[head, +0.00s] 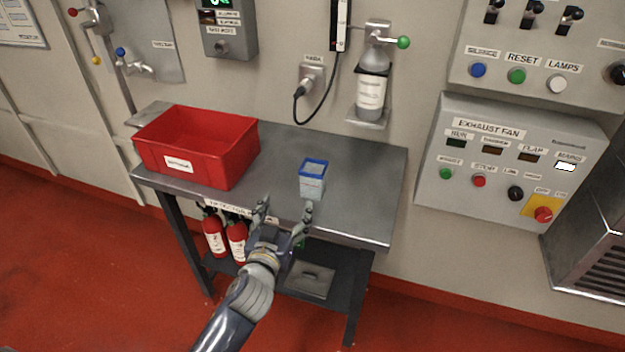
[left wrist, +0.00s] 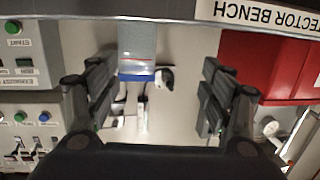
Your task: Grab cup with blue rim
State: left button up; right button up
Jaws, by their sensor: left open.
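The cup with a blue rim (head: 312,181) is a small pale, squarish container standing upright on the front part of the grey bench (head: 365,205). In the left wrist view the picture is upside down, and the cup (left wrist: 137,50) shows between the fingers, nearer the left one, with its blue rim lower. My left gripper (head: 286,211) is open and empty at the bench's front edge, just short of the cup and a little to its left. The fingers (left wrist: 158,90) do not appear to touch the cup. My right gripper is not in view.
A red bin (head: 230,165) stands left of the cup on the bench. A bottle (head: 371,92) sits on a wall bracket behind. Fire extinguishers (head: 215,235) stand below the bench. The bench top right of the cup is clear. A fan control panel (head: 520,160) is at the right.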

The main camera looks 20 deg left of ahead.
aim_at(309, 177)
pick_arm(q)
jog(key=shift+m+t+h, duration=0.5)
jog(key=shift+t+h, duration=0.2)
jog(key=w+d+r, duration=0.2)
jog(key=shift+w+d+r, duration=0.1)
jog(key=shift+w, duration=0.3)
jog(key=w, duration=0.4)
jog(key=shift+w+r+p, duration=0.1)
jog(key=shift+w+p, duration=0.05)
jog(key=shift+p, duration=0.25)
jog(key=shift+w, duration=0.55)
jog(key=shift+w+d+r+p, duration=0.15)
jog(key=shift+w+p, duration=0.15)
jog(key=shift+w, duration=0.25)
jog(key=w, duration=0.3)
jog(key=shift+d, duration=0.1)
jog(key=shift+w+p, duration=0.3)
jog(key=shift+w, duration=0.2)
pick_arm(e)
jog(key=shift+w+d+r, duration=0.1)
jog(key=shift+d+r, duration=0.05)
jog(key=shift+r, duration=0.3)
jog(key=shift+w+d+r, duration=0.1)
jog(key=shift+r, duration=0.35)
pick_arm(q)
jog(key=c, duration=1.1)
